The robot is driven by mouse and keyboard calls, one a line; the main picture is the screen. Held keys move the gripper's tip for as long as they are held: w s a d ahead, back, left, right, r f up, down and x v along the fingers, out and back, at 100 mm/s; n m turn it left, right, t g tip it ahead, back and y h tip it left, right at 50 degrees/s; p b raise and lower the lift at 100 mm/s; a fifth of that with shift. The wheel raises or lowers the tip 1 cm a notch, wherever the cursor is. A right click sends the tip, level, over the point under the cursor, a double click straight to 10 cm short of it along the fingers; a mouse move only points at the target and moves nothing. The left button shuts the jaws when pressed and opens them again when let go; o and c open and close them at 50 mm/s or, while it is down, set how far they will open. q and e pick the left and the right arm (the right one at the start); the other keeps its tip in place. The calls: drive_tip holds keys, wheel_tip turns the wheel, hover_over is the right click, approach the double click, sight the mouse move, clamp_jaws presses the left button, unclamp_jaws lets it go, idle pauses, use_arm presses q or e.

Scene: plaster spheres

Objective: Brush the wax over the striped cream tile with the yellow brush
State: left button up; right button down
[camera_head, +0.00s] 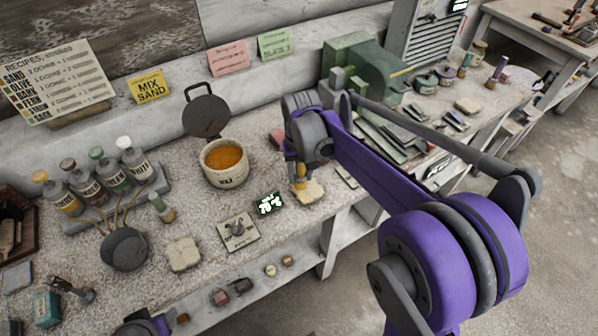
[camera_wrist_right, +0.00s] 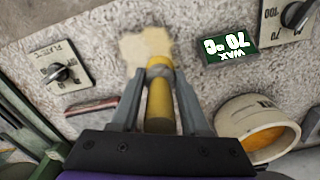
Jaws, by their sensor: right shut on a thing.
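My right gripper (camera_head: 299,184) is shut on the yellow brush (camera_wrist_right: 160,106), which points down from between its fingers. The brush end overlaps the cream tile (camera_wrist_right: 146,46) in the wrist view; I cannot tell whether it touches. In the head view this tile (camera_head: 313,192) lies on the bench just under the brush, and its stripes cannot be made out. The pot of orange wax (camera_head: 225,158) stands open to the left of the gripper; it also shows in the right wrist view (camera_wrist_right: 262,137). Part of my left gripper (camera_head: 146,326) shows at the bottom edge, its jaws unclear.
A green wax temperature display (camera_head: 269,204) and a dial plate (camera_head: 238,231) lie between pot and bench front. A green machine (camera_head: 355,72) stands behind my right arm.

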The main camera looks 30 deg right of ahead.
drive_tip(key=shift+s, duration=0.1)
drive_tip(key=shift+s+d+f, duration=0.1)
drive_tip(key=shift+s, duration=1.4)
drive_tip(key=shift+f+b, duration=0.5)
drive_tip(key=shift+f, duration=0.15)
drive_tip(key=shift+s+d, duration=0.1)
drive_tip(key=shift+s, duration=0.8)
drive_tip(key=shift+w, duration=0.1)
